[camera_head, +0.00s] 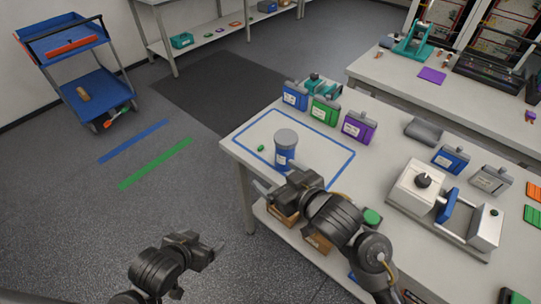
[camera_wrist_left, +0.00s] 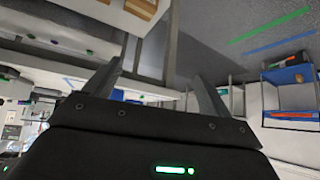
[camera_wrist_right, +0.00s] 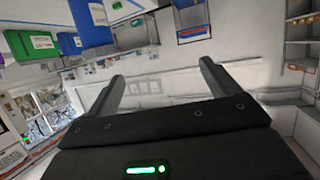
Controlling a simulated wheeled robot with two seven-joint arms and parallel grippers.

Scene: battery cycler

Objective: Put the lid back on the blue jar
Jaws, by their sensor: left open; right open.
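In the head view, the blue jar (camera_head: 284,157) stands upright on the table inside a blue outline. My right gripper (camera_head: 272,181) is open and empty, just in front of the jar near the table's front edge. My left gripper (camera_head: 217,249) is open and empty, low over the floor and left of the table. In the right wrist view nothing is between the fingers (camera_wrist_right: 160,85); in the left wrist view the fingers (camera_wrist_left: 155,85) are also empty.
Blue (camera_head: 295,96), green (camera_head: 325,110) and purple (camera_head: 358,127) packs stand behind the outline. A small green item (camera_head: 261,148) lies left of the jar. A white device (camera_head: 420,185) stands at right. A blue cart (camera_head: 95,90) is far left.

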